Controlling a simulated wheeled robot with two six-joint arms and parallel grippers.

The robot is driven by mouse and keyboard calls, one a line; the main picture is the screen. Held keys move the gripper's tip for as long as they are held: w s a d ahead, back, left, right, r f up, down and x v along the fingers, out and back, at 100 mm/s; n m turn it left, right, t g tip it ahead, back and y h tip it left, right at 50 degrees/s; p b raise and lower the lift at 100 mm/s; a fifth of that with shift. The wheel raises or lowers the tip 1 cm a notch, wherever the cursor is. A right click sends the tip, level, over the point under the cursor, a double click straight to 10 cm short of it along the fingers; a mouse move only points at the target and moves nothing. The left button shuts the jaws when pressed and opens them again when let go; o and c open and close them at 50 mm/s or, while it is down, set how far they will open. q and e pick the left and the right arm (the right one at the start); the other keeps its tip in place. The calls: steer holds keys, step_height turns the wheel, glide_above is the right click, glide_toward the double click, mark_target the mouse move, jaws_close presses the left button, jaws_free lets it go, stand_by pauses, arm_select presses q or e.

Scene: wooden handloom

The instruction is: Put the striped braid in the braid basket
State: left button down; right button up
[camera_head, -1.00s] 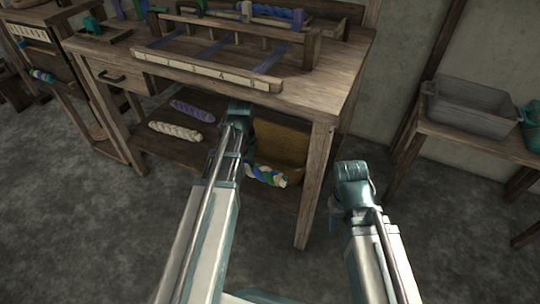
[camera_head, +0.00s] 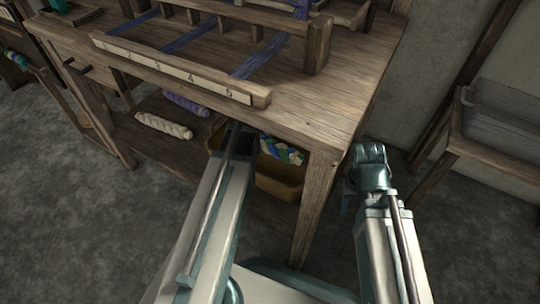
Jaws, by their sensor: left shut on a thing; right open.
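The striped braid (camera_head: 283,151), in blue, green and white, shows just right of my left gripper (camera_head: 236,132), under the tabletop. My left gripper is shut on it; its fingertips are hard to see in the shade. The brown braid basket (camera_head: 279,185) stands on the lower shelf. The braid is above the basket's opening, near its back; whether it touches the basket cannot be told. My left arm hides the basket's left part. My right gripper (camera_head: 370,160) is empty and open, to the right of the table's front leg.
A cream braid (camera_head: 164,126) and a purple braid (camera_head: 186,103) lie on the lower shelf to the left. The loom table's top (camera_head: 330,100) overhangs the shelf, and its front leg (camera_head: 314,205) stands between my arms. A grey bin (camera_head: 500,115) is at the right.

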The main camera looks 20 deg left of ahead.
mark_target(264, 164)
arm_select(q)
steer(key=shift+w+f, duration=0.1)
steer(key=shift+w, duration=0.25)
step_height(264, 164, down, 10)
steer(key=b, duration=1)
arm_select(e)
step_height(264, 164, down, 10)
steer(key=shift+w, duration=0.4)
arm_select(q)
steer(key=shift+f, duration=0.15)
steer(key=shift+c, duration=0.2)
jaws_free()
arm_select(e)
steer(key=shift+f, duration=0.2)
arm_select(q)
step_height(264, 164, up, 12)
steer(key=p, duration=1.2)
steer(key=shift+r, duration=0.25)
arm_select(e)
step_height(264, 164, up, 12)
steer(key=shift+r, duration=0.15)
